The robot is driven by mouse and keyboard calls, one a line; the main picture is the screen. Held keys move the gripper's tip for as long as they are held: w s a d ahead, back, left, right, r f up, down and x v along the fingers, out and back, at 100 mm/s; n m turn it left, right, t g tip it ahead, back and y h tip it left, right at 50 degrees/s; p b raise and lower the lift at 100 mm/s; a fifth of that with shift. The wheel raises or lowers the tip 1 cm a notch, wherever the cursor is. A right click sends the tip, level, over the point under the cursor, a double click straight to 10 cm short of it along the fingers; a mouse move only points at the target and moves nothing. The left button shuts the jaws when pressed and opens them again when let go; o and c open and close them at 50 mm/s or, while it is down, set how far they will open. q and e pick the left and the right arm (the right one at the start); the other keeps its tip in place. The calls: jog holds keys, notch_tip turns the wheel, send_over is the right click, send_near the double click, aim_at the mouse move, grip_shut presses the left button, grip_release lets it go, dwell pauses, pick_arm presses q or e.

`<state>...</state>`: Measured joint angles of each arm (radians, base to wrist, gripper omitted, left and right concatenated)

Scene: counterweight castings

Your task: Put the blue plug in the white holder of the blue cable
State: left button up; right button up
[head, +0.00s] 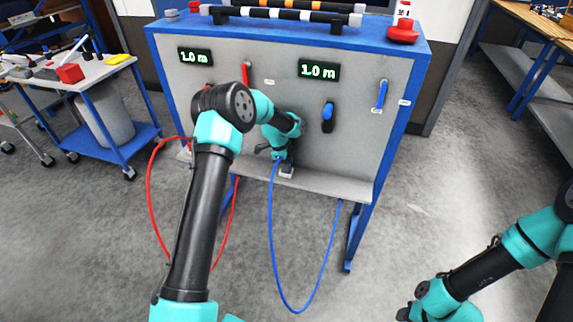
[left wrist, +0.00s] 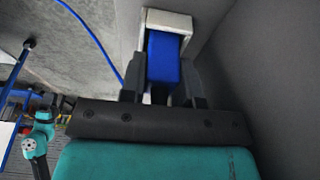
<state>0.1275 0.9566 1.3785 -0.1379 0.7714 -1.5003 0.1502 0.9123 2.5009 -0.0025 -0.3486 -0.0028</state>
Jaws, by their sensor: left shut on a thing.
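My left gripper (head: 280,156) is low in front of the grey panel, just above its ledge. In the left wrist view its two dark fingers (left wrist: 164,88) are shut on the blue plug (left wrist: 163,58), one on each side. The white holder (left wrist: 166,19) stands around the plug's far end like a frame; how deep the plug sits in it I cannot tell. In the head view the holder (head: 287,172) shows on the ledge right under the gripper. The blue cable (head: 271,240) hangs from there in a long loop. My right gripper (head: 404,313) is at the bottom right, small and unclear.
The panel (head: 350,150) carries two displays reading 1.0 m, a blue part in a dark socket (head: 328,116) and a blue handle (head: 381,94). A red cable (head: 151,200) loops at left. A cart (head: 100,75) stands left; the floor at right is open.

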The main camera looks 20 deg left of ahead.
pick_arm(q)
jog(key=shift+f, duration=0.15)
jog(key=o, duration=1)
jog(key=shift+c, duration=0.2)
jog(key=v, duration=1.2)
